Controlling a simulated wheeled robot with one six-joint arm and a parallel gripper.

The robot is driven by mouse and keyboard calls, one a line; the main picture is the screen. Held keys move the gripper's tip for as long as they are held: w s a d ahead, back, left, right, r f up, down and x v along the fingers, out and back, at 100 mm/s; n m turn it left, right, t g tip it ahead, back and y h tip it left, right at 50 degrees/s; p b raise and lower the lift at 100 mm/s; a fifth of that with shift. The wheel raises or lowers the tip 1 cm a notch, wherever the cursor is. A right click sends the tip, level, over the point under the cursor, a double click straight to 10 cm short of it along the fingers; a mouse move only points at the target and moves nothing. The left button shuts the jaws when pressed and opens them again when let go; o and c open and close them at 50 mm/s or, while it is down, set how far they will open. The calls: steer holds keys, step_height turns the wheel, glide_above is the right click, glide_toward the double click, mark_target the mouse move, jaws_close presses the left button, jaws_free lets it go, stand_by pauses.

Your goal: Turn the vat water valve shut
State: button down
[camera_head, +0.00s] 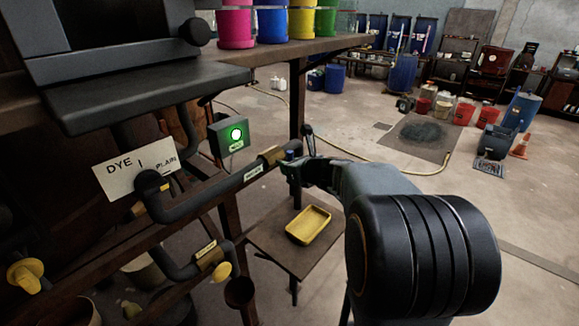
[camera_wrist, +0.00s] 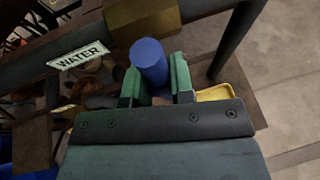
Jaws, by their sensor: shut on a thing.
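The water valve's blue round handle (camera_head: 290,154) sits at the right end of a dark pipe, by a brass-coloured valve body (camera_head: 272,155). In the wrist view the blue handle (camera_wrist: 149,57) stands up between green fingers, in front of the brass body (camera_wrist: 143,15). A white label reading WATER (camera_wrist: 81,54) is on the pipe to its left. My gripper (camera_head: 294,165) reaches in from the right and is shut on the blue handle. It also shows in the wrist view (camera_wrist: 156,82). The handle's lower part is hidden by my gripper.
A control box (camera_head: 232,136) with a lit green light hangs above the pipe. A DYE / PLAIN sign (camera_head: 136,168) and yellow knobs (camera_head: 25,275) are at left. A yellow tray (camera_head: 308,225) lies on a low shelf below. Open floor lies to the right.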

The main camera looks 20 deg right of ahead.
steer(key=c, duration=1)
jaws_free()
steer(key=shift+c, duration=0.2)
steer(key=v, duration=1.3)
steer(key=shift+s, duration=0.4)
steer(key=shift+d, duration=0.1)
steer(key=s+a+f+n+g, duration=0.2)
steer(key=f+n+g, duration=0.15)
steer(key=n, duration=0.45)
steer(key=s+a+f+n+g, duration=0.1)
steer(key=s+f+n+g, duration=0.15)
steer(key=f+n, duration=0.4)
steer(key=s+a+n+g+h, duration=0.2)
steer(key=a+n, duration=0.9)
steer(key=n, duration=0.8)
steer(key=s+h, duration=0.1)
steer(key=s, duration=0.1)
steer(key=shift+s+f+g, duration=0.2)
steer(key=shift+s+g, duration=0.1)
